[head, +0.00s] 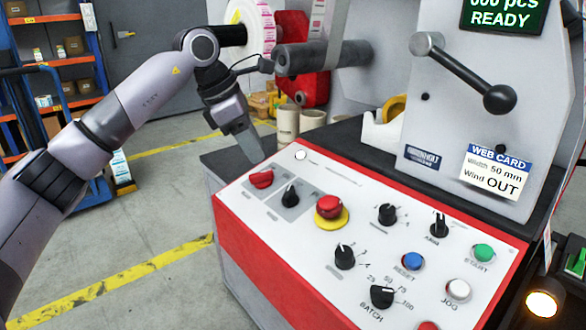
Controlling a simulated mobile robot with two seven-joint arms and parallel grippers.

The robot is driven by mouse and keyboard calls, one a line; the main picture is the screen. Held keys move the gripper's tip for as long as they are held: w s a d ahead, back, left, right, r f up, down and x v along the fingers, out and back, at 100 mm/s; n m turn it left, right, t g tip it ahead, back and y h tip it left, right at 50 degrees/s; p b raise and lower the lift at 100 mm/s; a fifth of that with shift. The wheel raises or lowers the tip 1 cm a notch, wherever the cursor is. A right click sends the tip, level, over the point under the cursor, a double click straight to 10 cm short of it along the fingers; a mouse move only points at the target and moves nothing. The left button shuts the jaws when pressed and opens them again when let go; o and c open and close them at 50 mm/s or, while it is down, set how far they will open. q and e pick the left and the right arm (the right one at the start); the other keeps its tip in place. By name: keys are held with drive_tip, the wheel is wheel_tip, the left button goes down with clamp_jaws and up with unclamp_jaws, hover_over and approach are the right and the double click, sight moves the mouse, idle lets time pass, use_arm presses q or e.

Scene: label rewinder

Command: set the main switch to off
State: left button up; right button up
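The control panel (334,235) has a white top and a red front rim. A red rotary handle (261,180) sits on a grey plate at its far left corner and looks like the main switch; its label is too small to read. A black knob (290,195) is just right of it. My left gripper (251,150) points down at the panel's back left edge, behind the red handle and apart from it in the picture. Its fingers show edge-on, so their opening cannot be told. My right gripper is not in view.
A red emergency button on a yellow ring (330,208) is right of the black knob. Several more knobs and buttons fill the panel. A crank lever (465,72) and a grey roller (322,57) stick out above. A lit lamp (543,303) is at lower right.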

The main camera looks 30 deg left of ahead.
sight(266, 171)
use_arm(q)
drive_tip(key=shift+a+b+x, duration=0.25)
drive_tip(key=shift+b+x, duration=0.05)
drive_tip(key=shift+x, duration=1.3)
drive_tip(key=shift+a+b+x, duration=0.2)
drive_tip(key=shift+b+x, duration=0.05)
drive_tip(key=shift+x, duration=1.35)
drive_tip(key=shift+w+f, duration=0.1)
clamp_jaws()
